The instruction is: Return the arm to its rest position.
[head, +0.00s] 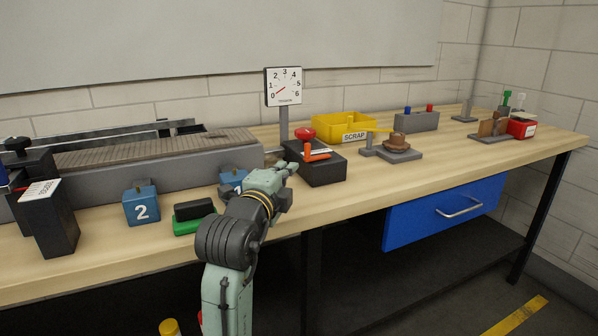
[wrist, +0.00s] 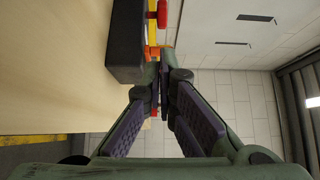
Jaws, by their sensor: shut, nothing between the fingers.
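My arm rises from the lower middle of the head view and reaches over the front of the wooden bench. My gripper (head: 291,168) is in front of the black box with a red button (head: 318,162). In the wrist view the fingers of my gripper (wrist: 163,82) come together at the tips, with nothing between them. In that view the black box (wrist: 125,50) lies just beyond and left of the fingertips. Whether they touch cannot be told.
A blue block marked 2 (head: 141,206), a green block with a black top (head: 193,215) and a grey conveyor (head: 150,165) are left of my arm. A dial (head: 283,87) stands behind. A yellow scrap bin (head: 343,127) is at the back. The front right bench top is clear.

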